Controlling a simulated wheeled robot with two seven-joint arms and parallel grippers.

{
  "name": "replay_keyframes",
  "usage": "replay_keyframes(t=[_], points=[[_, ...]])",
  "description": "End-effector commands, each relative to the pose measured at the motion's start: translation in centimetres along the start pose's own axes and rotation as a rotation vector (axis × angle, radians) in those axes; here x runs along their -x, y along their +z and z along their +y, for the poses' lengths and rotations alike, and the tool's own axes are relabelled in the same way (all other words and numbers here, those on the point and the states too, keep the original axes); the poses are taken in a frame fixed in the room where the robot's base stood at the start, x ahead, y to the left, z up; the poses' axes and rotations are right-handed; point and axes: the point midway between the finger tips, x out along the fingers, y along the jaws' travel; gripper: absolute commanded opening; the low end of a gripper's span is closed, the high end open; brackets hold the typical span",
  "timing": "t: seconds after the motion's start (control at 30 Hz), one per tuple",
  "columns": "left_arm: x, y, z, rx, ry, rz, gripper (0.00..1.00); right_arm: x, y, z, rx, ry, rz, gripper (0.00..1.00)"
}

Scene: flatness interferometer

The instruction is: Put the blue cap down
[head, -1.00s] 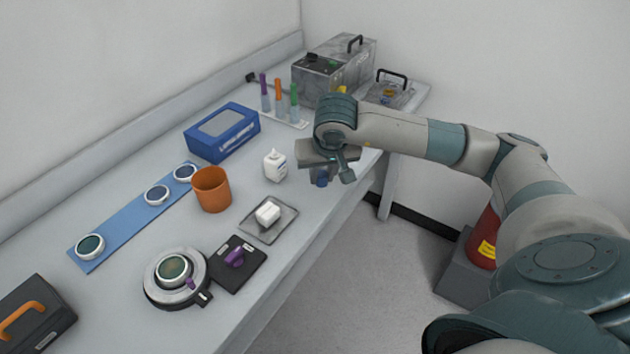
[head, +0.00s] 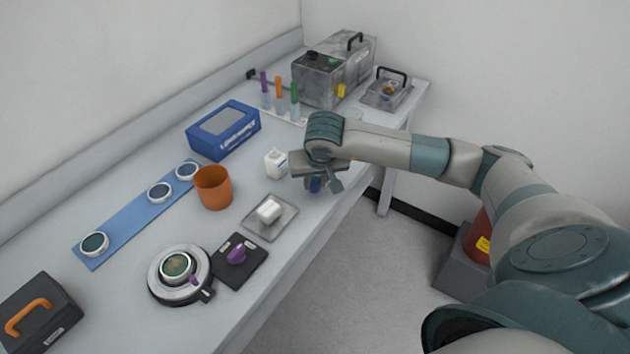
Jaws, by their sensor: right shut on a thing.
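My right gripper (head: 318,180) is over the front edge of the bench, right of the white bottle. It is shut on the small blue cap (head: 313,185), which shows just below the gripper body. The fingers and part of the cap are hidden by the gripper and wrist. I cannot tell whether the cap touches the bench top (head: 330,208). My left gripper is not in view.
A white bottle (head: 275,163) stands close left of the gripper. A metal tray (head: 283,225) with a white block lies nearer, beside an orange cup (head: 213,188). Coloured tubes (head: 279,98) and a grey machine (head: 320,80) stand behind. Bare bench shows around the gripper.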

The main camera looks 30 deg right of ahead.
Motion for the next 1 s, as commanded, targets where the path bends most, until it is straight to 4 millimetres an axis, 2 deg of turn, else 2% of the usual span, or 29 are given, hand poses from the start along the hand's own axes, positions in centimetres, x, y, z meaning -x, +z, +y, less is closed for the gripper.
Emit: replay_keyframes(t=[0.1, 0.27, 1.0], points=[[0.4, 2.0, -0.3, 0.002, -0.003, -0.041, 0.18, -0.7, 0.3, 0.0, 0.000, 0.001, -0.002, 0.02], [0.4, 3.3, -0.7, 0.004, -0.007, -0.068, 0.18, -1.0, 0.4, 0.0, 0.001, 0.000, 0.000, 0.02], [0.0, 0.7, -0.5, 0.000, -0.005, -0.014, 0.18, -1.2, 0.5, 0.0, 0.001, 0.000, 0.001, 0.02]])
